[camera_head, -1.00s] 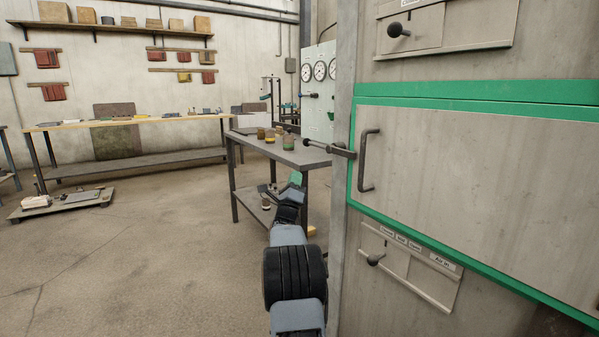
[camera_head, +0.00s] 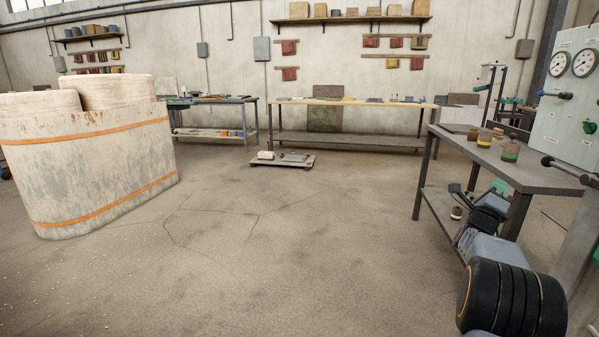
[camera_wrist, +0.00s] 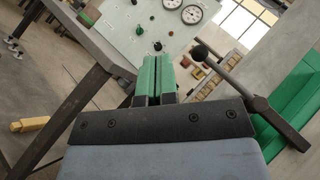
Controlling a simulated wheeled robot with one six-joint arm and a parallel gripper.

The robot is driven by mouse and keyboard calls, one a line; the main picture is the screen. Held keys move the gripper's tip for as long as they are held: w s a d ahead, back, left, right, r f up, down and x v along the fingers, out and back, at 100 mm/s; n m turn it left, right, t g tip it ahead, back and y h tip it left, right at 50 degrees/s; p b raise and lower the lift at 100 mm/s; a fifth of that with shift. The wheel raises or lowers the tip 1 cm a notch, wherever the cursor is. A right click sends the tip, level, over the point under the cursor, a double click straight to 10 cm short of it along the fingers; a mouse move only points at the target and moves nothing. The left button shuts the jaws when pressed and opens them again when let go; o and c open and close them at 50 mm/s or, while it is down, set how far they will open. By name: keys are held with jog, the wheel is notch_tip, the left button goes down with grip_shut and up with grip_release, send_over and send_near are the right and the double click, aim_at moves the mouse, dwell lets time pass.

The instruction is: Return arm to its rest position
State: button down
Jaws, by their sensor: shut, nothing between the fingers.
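My gripper (camera_wrist: 153,80) shows in the wrist view with its two green fingers side by side, shut and empty. In the head view my arm is at the lower right, folded low beside the grey metal table (camera_head: 545,178).
Small containers, one with a green band (camera_head: 510,152), stand on the grey table. A large pale vessel with orange bands (camera_head: 90,170) stands at the left. A low platform (camera_head: 283,161) lies on the floor. The middle floor is clear. A yellow block (camera_wrist: 30,124) lies low.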

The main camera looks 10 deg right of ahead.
jog(key=w+a+r+n+t+y+p, duration=0.35)
jog(key=a+r+n+y+p, duration=0.65)
jog(key=a, duration=0.4)
jog(key=s+a+r+n+g+y+p, duration=0.1)
jog(key=a+r+n+g+y+p, duration=0.15)
jog(key=a+n+p, duration=0.35)
jog(key=s+a+r+n+g+y+p, duration=0.1)
jog(key=a+r+n+y+p, duration=0.2)
jog(key=a, duration=0.5)
jog(key=s+a+n+g+y+p, duration=0.1)
jog(key=s+a+n+g+p, duration=0.2)
jog(key=s+a+n+p, duration=0.2)
jog(key=s+a+r+n+g+y+p, duration=0.1)
jog(key=s+a+n+p, duration=0.4)
jog(key=s, duration=0.6)
jog(key=s+a+r+n+g+y+p, duration=0.1)
jog(key=s+a+n+g+y+p, duration=0.2)
jog(key=s+a+n+g+p, duration=0.2)
jog(key=s+a+p, duration=0.1)
jog(key=s+p, duration=0.1)
jog(key=s, duration=0.1)
jog(key=shift+s+r+g+p, duration=0.2)
jog(key=shift+s+g+p, duration=0.1)
jog(key=shift+s+g, duration=0.1)
